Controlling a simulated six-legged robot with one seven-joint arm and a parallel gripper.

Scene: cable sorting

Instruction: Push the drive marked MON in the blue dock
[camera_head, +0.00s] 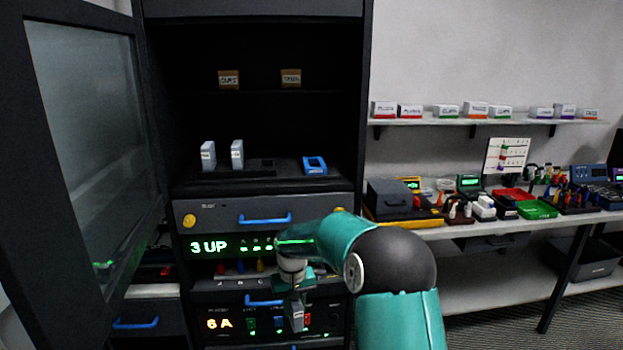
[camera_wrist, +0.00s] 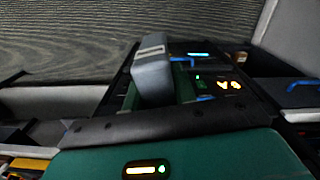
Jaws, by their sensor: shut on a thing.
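My gripper (camera_head: 294,292) is low in front of the open dark cabinet. It is shut on a grey drive (camera_head: 297,316), which hangs below it in front of the lower panel. In the wrist view the same drive (camera_wrist: 152,72) stands out beyond the teal gripper body; I cannot read any mark on it. A blue-framed piece (camera_head: 315,165), perhaps the blue dock, sits on the cabinet's middle shelf at the right. Two white-grey drives (camera_head: 208,155) (camera_head: 237,153) stand upright on that shelf at the left, their labels too small to read.
A panel (camera_head: 210,246) reads "3 UP" in green; a lower panel (camera_head: 219,323) reads "6 A" in amber, with small coloured parts beside it. A drawer with a blue handle (camera_head: 264,219) lies above. The glass door (camera_head: 95,140) stands open at left. A cluttered bench (camera_head: 460,230) stands at right.

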